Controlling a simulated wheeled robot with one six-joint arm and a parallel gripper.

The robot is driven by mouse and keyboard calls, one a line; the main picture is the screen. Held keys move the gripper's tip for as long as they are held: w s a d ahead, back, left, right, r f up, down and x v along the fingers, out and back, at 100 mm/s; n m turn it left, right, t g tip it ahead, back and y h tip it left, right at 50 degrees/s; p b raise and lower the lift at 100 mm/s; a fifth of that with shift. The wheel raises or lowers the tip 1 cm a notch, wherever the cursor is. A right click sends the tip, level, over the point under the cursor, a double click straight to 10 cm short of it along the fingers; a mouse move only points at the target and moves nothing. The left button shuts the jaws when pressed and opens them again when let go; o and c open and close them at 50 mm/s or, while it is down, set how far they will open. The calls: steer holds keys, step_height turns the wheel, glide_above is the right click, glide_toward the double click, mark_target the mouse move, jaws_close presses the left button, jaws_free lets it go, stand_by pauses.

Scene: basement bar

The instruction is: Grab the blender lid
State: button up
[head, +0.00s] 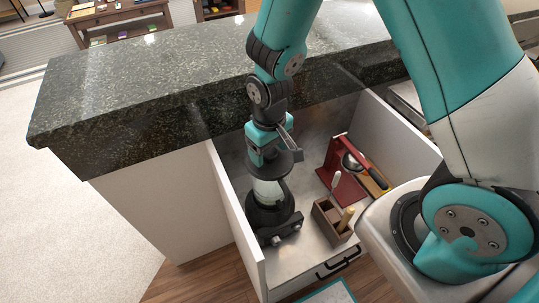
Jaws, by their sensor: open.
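A blender stands upright in the open drawer, under my arm. Its dark round lid (278,166) sits on top of the pale see-through jar (268,191), above the black base (272,218). My gripper (268,155) points down over the lid, with its teal body just above the disc. Its fingertips are at or very close to the lid, partly hidden, and I cannot tell whether they touch it. The gripper is open.
The drawer's left wall (238,222) is close beside the blender. To the right are a small wooden box (330,222) and a red stand (343,160) with a red-handled utensil (367,167). The dark stone counter (150,85) overhangs behind.

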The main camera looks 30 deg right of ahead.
steer(key=c, duration=1.1)
steer(key=shift+r, duration=0.1)
